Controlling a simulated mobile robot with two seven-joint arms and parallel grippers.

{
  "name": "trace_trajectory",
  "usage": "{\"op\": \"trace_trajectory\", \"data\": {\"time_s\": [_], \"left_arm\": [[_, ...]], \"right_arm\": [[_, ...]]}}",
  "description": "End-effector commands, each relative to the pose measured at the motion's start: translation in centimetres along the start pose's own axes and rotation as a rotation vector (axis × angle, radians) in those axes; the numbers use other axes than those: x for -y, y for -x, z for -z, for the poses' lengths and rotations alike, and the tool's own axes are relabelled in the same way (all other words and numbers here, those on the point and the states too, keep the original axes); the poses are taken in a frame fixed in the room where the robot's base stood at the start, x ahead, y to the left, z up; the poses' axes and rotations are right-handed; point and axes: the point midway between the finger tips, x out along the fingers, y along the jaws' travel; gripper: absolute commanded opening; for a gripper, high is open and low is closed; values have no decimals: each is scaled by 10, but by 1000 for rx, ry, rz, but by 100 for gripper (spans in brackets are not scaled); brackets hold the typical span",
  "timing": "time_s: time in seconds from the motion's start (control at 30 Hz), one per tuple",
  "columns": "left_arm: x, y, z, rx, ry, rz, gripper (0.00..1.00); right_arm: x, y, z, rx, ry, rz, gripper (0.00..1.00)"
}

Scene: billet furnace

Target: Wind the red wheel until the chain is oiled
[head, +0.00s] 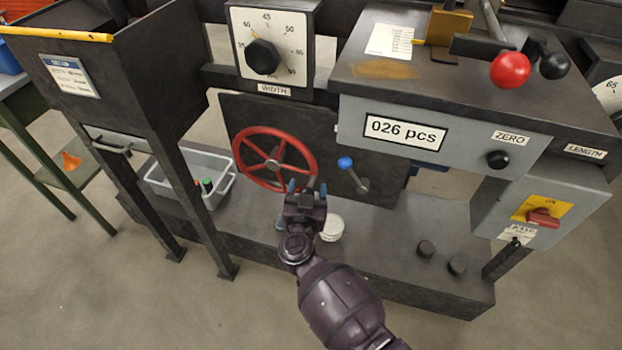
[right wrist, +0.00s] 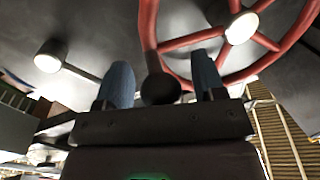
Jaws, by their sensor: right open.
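The red wheel (head: 275,160) is a spoked hand wheel on the dark front panel of the machine. In the right wrist view its rim and spokes (right wrist: 270,42) fill the upper right, with a pale hub. My right gripper (head: 306,187) is at the lower right of the wheel's rim. In the right wrist view its two blue fingertips (right wrist: 162,82) are apart, with a dark round-ended handle (right wrist: 160,89) showing between them. I cannot tell whether the fingers touch it. No chain can be made out. My left gripper is out of view.
A blue-knobbed lever (head: 353,174) is close to the right of my gripper. A white round item (head: 332,228) stands on the base ledge beside my wrist. A grey bin (head: 217,171) is left of the wheel. The counter (head: 404,132) above reads "026 pcs".

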Motion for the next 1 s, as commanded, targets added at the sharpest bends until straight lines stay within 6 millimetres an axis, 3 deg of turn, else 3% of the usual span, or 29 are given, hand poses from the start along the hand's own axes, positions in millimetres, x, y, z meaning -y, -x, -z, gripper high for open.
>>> {"op": "trace_trajectory", "data": {"time_s": [0.4,0.8,1.0], "left_arm": [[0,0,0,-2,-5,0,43],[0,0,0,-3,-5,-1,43],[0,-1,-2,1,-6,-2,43]], "right_arm": [[1,-2,1,-1,-1,0,63],[1,-2,0,0,0,0,2],[1,-3,-1,0,-5,0,0]]}}
